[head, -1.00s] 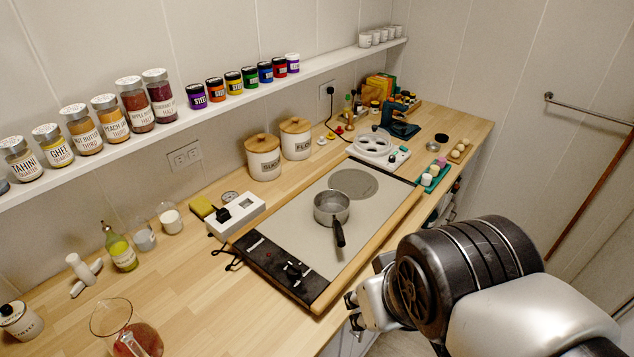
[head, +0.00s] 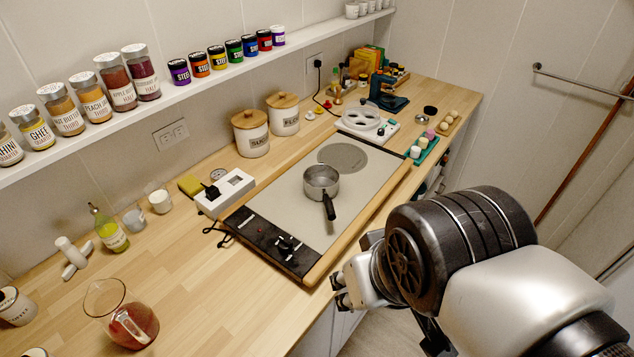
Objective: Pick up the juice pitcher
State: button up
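The juice pitcher (head: 124,316) is a clear glass jug with red juice in its lower part. It is at the lower left of the head view, on the wooden counter (head: 205,292). It seems tilted toward the right in the picture, which may come from the camera angle. My gripper (head: 339,291) is to its right, beyond the counter's front edge and well apart from the pitcher. The gripper is small and partly hidden by my wrist, so its opening is unclear. I see nothing held in it.
A saucepan (head: 321,181) with its handle toward me stands on the cooktop (head: 285,212). An oil bottle (head: 110,230), small glass cups (head: 159,200) and a white canister (head: 16,306) stand around the pitcher. Shelf jars (head: 115,82) line the wall. Counter between pitcher and cooktop is clear.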

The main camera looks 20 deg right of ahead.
aim_at(128, 320)
jog(key=u, duration=1.6)
jog(key=l+z, duration=0.15)
jog(key=l, duration=0.35)
jog(key=i+l+z, duration=0.1)
jog(key=l, duration=0.4)
jog(key=i+l, duration=0.05)
